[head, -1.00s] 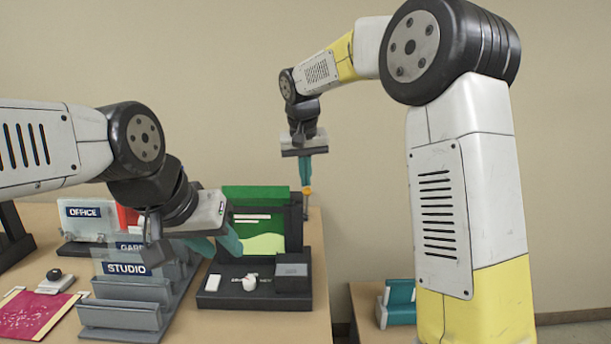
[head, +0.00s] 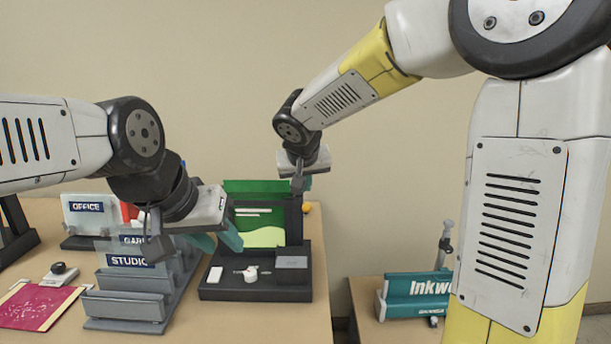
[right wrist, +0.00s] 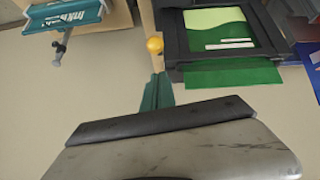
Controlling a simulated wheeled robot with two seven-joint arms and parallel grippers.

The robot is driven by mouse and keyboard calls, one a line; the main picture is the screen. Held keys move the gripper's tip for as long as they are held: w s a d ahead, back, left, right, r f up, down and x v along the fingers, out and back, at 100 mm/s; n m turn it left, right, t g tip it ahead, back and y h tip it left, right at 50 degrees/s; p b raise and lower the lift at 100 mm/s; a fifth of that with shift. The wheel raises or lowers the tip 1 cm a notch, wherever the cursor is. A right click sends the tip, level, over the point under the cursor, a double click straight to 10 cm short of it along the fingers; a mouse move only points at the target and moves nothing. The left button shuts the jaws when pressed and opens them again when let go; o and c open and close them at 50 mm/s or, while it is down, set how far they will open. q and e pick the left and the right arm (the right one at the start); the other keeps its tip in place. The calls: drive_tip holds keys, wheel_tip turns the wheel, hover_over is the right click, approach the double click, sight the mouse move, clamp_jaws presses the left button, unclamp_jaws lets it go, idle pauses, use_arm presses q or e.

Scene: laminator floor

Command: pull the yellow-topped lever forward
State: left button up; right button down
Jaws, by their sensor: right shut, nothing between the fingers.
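The yellow knob of the lever (head: 306,207) shows low beside the upright right edge of the black laminator (head: 210,290) in the head view. Most of its shaft is hidden there. In the right wrist view the knob (right wrist: 154,45) lies just beyond the teal fingertips. My right gripper (head: 307,183) is shut and empty, above the knob in the head view, partly hidden behind its own wrist. The fingers also show in the right wrist view (right wrist: 157,80); I cannot tell whether they touch the lever. My left gripper (head: 217,241) looks open and empty, in front of the laminator's left side.
Grey sorting racks (head: 125,305) with OFFICE and STUDIO signs stand left of the laminator. A pink sheet (head: 38,306) lies at the front left. A teal stand with Inkwo lettering (head: 410,298) is on a lower table at right. A floor gap separates the tables in the wrist view.

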drive_tip(key=shift+w+f, duration=0.1)
drive_tip(key=shift+w, duration=0.6)
use_arm(q)
drive_tip(key=shift+w+a, duration=0.35)
drive_tip(key=shift+a, duration=0.1)
use_arm(e)
drive_tip(key=s+v, duration=0.1)
drive_tip(key=v, duration=1)
drive_tip(key=shift+s+a+f, duration=0.2)
drive_tip(key=shift+a, duration=0.05)
drive_tip(key=s+d+f+y, duration=0.1)
drive_tip(key=s+d+f, duration=0.2)
drive_tip(key=s+d, duration=0.4)
drive_tip(key=s+d+f+g+y, duration=0.1)
drive_tip(key=s+d+f, duration=0.3)
drive_tip(key=s+d, duration=0.3)
drive_tip(key=s, duration=0.3)
drive_tip(key=shift+s+d+m+g+y, duration=0.3)
drive_tip(key=shift+s+m, duration=0.1)
